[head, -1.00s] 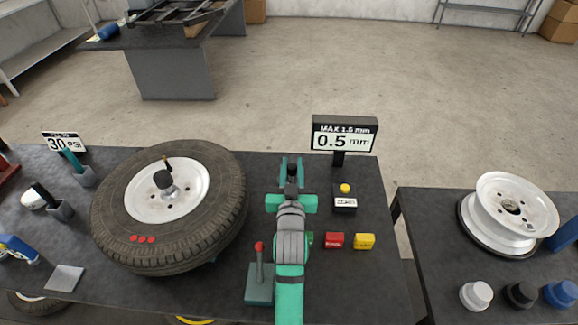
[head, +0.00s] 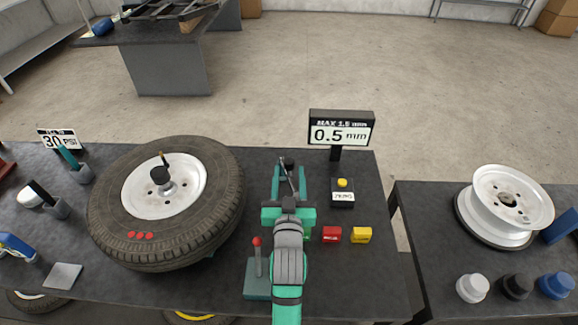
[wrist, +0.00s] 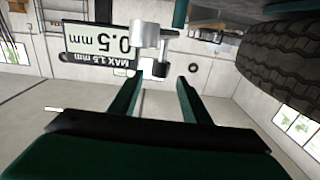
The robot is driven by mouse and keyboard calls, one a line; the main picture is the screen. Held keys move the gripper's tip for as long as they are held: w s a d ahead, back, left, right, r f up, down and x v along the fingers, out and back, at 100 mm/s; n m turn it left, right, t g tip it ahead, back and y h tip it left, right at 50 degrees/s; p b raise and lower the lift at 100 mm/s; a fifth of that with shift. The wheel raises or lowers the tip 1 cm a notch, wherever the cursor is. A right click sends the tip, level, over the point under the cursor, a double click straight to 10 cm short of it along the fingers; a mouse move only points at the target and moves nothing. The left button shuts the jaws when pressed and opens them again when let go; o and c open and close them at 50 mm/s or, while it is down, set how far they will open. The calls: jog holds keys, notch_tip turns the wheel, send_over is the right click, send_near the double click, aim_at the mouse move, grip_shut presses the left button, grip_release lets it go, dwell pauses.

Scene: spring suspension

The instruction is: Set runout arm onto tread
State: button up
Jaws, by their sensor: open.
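The tire (head: 215,205) lies flat on the bench at left, with a white wheel in its middle and its tread facing my gripper. The tread also shows at upper right in the wrist view (wrist: 285,55). My gripper (head: 288,172) is open, right of the tire and apart from it, fingers pointing away. A thin grey rod with a dark end (head: 287,162), apparently the runout arm, shows between the fingers in the head view. In the wrist view, pale metal cylinders (wrist: 146,36) stand just beyond the fingertips. Contact cannot be told. The arm's base is hidden.
The gauge display (head: 341,130) reads 0.5 mm, behind and right of my gripper. A red-knobbed lever (head: 257,265) stands close at left.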

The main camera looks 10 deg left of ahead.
jog(key=shift+v, duration=1)
